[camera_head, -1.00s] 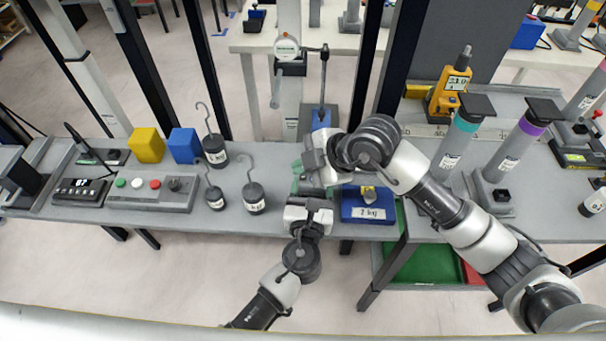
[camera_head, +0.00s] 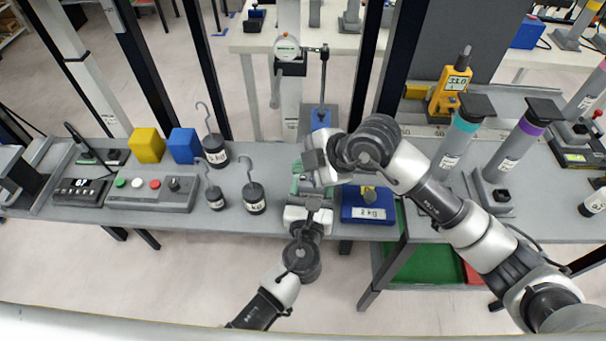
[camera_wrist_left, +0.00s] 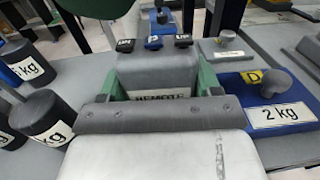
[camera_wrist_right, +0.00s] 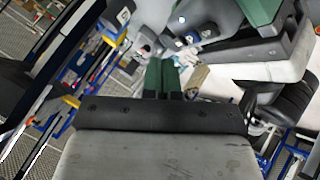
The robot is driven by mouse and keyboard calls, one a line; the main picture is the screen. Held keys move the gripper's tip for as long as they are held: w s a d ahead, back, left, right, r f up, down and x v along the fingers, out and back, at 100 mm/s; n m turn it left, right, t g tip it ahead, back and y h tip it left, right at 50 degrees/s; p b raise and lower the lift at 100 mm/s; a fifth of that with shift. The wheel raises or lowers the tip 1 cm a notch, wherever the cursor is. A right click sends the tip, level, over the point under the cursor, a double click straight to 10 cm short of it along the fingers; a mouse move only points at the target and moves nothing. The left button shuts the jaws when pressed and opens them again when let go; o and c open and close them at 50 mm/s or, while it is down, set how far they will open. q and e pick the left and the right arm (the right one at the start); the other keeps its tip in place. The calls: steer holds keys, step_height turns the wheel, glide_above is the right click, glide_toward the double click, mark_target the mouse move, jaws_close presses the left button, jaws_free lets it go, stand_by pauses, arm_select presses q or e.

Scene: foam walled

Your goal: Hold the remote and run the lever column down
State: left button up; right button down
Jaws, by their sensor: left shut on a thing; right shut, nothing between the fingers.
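The remote (camera_wrist_left: 158,75) is a grey box with a partly covered label and a row of dark and blue buttons on top. My left gripper (camera_wrist_left: 157,85) is shut on it, a green finger on each side. In the head view the remote is mostly hidden by my arms above the bench front. My right gripper (camera_head: 308,165) is close beside the left one; its green fingers (camera_wrist_right: 162,78) are together and empty. A pale column with a round dial (camera_head: 287,48) and a side handle (camera_head: 275,92) stands behind; I cannot tell whether this is the lever column.
A blue 2 kg block (camera_head: 368,205) lies right of my grippers. Hooked weights (camera_head: 253,197), a button panel (camera_head: 150,192), and yellow (camera_head: 147,145) and blue (camera_head: 184,145) cubes stand to the left. A yellow meter (camera_head: 451,88) and capped posts (camera_head: 515,150) stand to the right.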

mark_target(303, 179)
steer(key=shift+f, duration=0.1)
stand_by(0.3)
steer(key=shift+f, duration=0.35)
steer(key=shift+f, duration=0.3)
stand_by(0.4)
steer(key=shift+r, duration=0.15)
stand_by(4.3)
steer(key=shift+r, duration=0.6)
steer(key=shift+r, duration=2.5)
arm_select(q)
steer(key=o, duration=1.1)
steer(key=shift+c, duration=0.2)
